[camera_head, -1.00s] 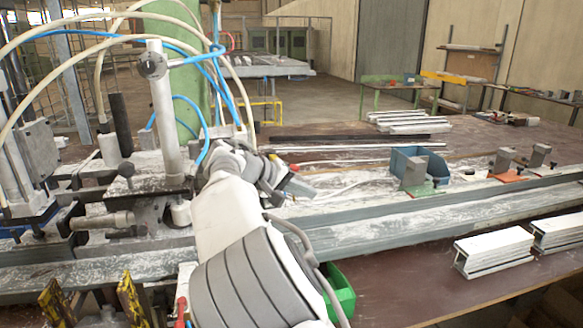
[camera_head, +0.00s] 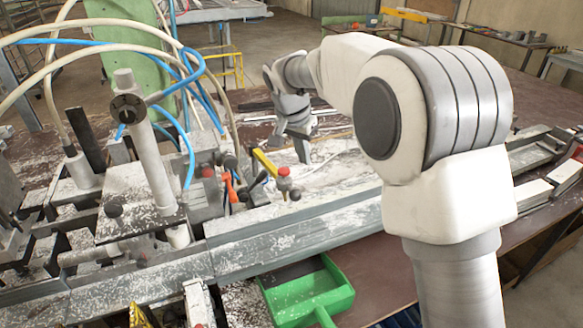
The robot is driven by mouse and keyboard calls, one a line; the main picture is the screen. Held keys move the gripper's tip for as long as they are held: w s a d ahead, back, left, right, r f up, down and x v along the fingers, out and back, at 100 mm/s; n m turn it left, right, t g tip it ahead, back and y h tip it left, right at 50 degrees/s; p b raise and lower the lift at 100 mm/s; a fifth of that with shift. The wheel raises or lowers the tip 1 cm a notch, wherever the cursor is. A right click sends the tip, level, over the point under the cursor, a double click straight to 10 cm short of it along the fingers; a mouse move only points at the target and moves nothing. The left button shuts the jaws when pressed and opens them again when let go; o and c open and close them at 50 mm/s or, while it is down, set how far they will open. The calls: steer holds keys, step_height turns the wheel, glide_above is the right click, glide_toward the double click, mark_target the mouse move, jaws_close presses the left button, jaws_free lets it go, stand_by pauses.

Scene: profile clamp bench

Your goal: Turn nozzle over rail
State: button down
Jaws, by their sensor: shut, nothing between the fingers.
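The rail (camera_head: 330,222) is a long grey metal profile, dusted with white, running from the lower left toward the right behind my arm. Small fittings stand at its back edge, right of the clamp: an orange-red lever (camera_head: 231,187), a red-topped knob (camera_head: 284,181) and a yellow bar (camera_head: 264,162). I cannot tell for certain which of these is the nozzle. My gripper (camera_head: 303,160) is shut and empty, pointing down behind the rail, just right of the yellow bar. It looks apart from the fittings, though depth is hard to judge.
A clamp unit with an upright grey post (camera_head: 146,145), blue hoses and pale hoses stands on the left. A green scoop-like tray (camera_head: 330,296) is in front of the rail. White profile pieces (camera_head: 535,192) lie at the right. My arm hides the rail's middle right.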

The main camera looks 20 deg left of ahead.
step_height(320, 180, down, 9)
steer(key=p, duration=0.1)
steer(key=shift+s+a+r, duration=0.15)
steer(key=shift+s, duration=0.3)
stand_by(0.5)
steer(key=shift+s+a+f+b, duration=0.2)
steer(key=shift+s+a+b, duration=0.05)
steer(key=shift+a+b, duration=0.05)
steer(key=shift+s+a+r+m+b, duration=0.2)
steer(key=shift+s+a+m+b, duration=0.7)
steer(key=shift+s+a, duration=0.1)
